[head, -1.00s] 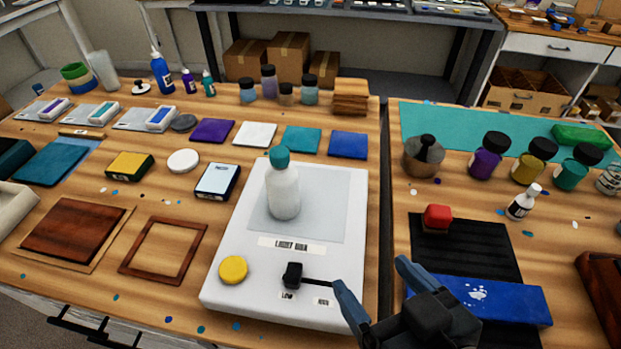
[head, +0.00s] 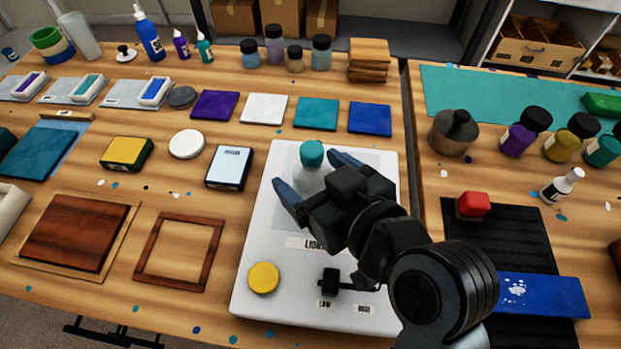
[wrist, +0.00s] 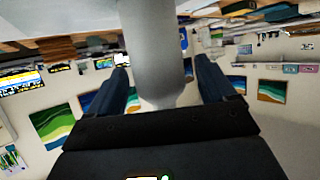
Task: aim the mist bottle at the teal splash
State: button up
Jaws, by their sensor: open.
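A pale translucent bottle with a teal cap (head: 312,155) stands upright on the white device's plate. My gripper (head: 313,182) is open, with its blue fingers on either side of the bottle's body. In the wrist view the bottle (wrist: 156,45) is a pale grey cylinder between the two open fingers. Whether either finger touches it I cannot tell. My gripper hides the bottle's lower part in the head view. I cannot make out a clear teal splash; small teal and blue specks dot the table, and a flat teal square (head: 316,113) lies behind the device.
The white device (head: 255,300) has a yellow knob (head: 263,278) and a black switch (head: 330,282). A red-topped block (head: 472,205) and a blue panel with white marks (head: 545,293) lie on the right. Wooden frames and a dark panel lie at left.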

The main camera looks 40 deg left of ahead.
jog(key=shift+x, duration=1.2)
jog(key=shift+c, duration=0.4)
jog(key=shift+r, duration=0.1)
jog(key=c, duration=1.3)
jog(key=shift+o, duration=0.2)
